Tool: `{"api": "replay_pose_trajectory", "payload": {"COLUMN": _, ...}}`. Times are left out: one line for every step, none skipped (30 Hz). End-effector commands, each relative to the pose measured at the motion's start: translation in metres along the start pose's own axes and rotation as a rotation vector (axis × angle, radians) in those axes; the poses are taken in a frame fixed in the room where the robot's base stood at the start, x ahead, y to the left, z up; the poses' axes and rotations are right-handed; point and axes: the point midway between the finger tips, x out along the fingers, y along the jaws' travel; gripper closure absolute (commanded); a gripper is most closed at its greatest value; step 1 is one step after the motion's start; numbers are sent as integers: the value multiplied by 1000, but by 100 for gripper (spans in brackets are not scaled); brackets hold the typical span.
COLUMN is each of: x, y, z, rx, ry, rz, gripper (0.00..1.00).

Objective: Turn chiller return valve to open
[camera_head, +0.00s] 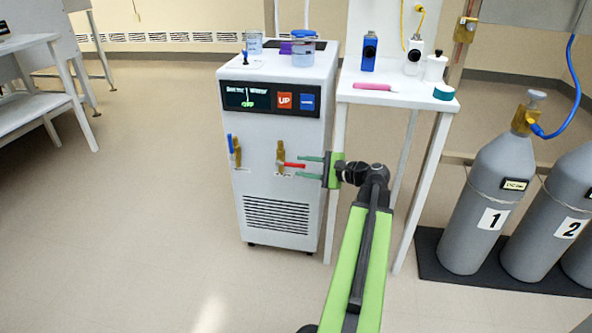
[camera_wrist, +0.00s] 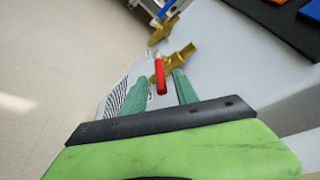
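The white chiller (camera_head: 262,190) stands at centre with two brass valves on its front. The left valve has an upright blue handle (camera_head: 230,144); it shows partly at the top of the wrist view. The right valve (camera_head: 280,152) has a red handle (camera_head: 294,165) lying about level, pointing right. In the wrist view the red handle (camera_wrist: 160,76) comes from the brass body (camera_wrist: 179,58) toward my gripper (camera_wrist: 160,86). My gripper (camera_head: 309,167) is open, its green fingers on either side of the red handle's free end. I cannot see contact. The labels are too small to read.
A white side table (camera_head: 398,92) with bottles stands right of the chiller, its front leg close to my gripper. Grey gas cylinders (camera_head: 488,200) stand on a dark mat farther right. Jars (camera_head: 303,52) sit on the chiller top. Floor in front is clear.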

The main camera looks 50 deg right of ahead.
Motion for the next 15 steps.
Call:
{"api": "replay_pose_trajectory", "payload": {"x": 10, "y": 2, "z": -1, "rx": 0, "ry": -2, "rz": 2, "gripper": 65}}
{"api": "replay_pose_trajectory", "payload": {"x": 15, "y": 1, "z": -1, "rx": 0, "ry": -2, "rz": 2, "gripper": 65}}
{"api": "replay_pose_trajectory", "payload": {"x": 20, "y": 1, "z": -1, "rx": 0, "ry": -1, "rz": 1, "gripper": 65}}
{"api": "replay_pose_trajectory", "payload": {"x": 23, "y": 1, "z": -1, "rx": 0, "ry": -1, "rz": 1, "gripper": 65}}
{"api": "replay_pose_trajectory", "payload": {"x": 26, "y": 1, "z": -1, "rx": 0, "ry": -1, "rz": 1, "gripper": 65}}
{"api": "replay_pose_trajectory", "payload": {"x": 29, "y": 1, "z": 0, "rx": 0, "ry": -1, "rz": 1, "gripper": 65}}
{"api": "replay_pose_trajectory", "payload": {"x": 31, "y": 0, "z": 0, "rx": 0, "ry": -1, "rz": 1, "gripper": 65}}
{"api": "replay_pose_trajectory", "payload": {"x": 32, "y": 0, "z": 0, "rx": 0, "ry": 0, "rz": 0, "gripper": 65}}
{"api": "replay_pose_trajectory", "payload": {"x": 33, "y": 0, "z": 0, "rx": 0, "ry": 0, "rz": 0, "gripper": 65}}
{"api": "replay_pose_trajectory", "payload": {"x": 33, "y": 0, "z": 0, "rx": 0, "ry": 1, "rz": 0, "gripper": 65}}
{"api": "replay_pose_trajectory", "payload": {"x": 33, "y": 0, "z": 0, "rx": 0, "ry": 1, "rz": 0, "gripper": 65}}
{"api": "replay_pose_trajectory", "payload": {"x": 33, "y": 0, "z": 0, "rx": 0, "ry": 1, "rz": 0, "gripper": 65}}
{"api": "replay_pose_trajectory", "payload": {"x": 33, "y": 0, "z": 0, "rx": 0, "ry": 1, "rz": 0, "gripper": 65}}
{"api": "replay_pose_trajectory", "payload": {"x": 33, "y": 0, "z": 0, "rx": 0, "ry": 1, "rz": 0, "gripper": 65}}
{"api": "replay_pose_trajectory", "payload": {"x": 33, "y": 0, "z": 0, "rx": 0, "ry": 1, "rz": 0, "gripper": 65}}
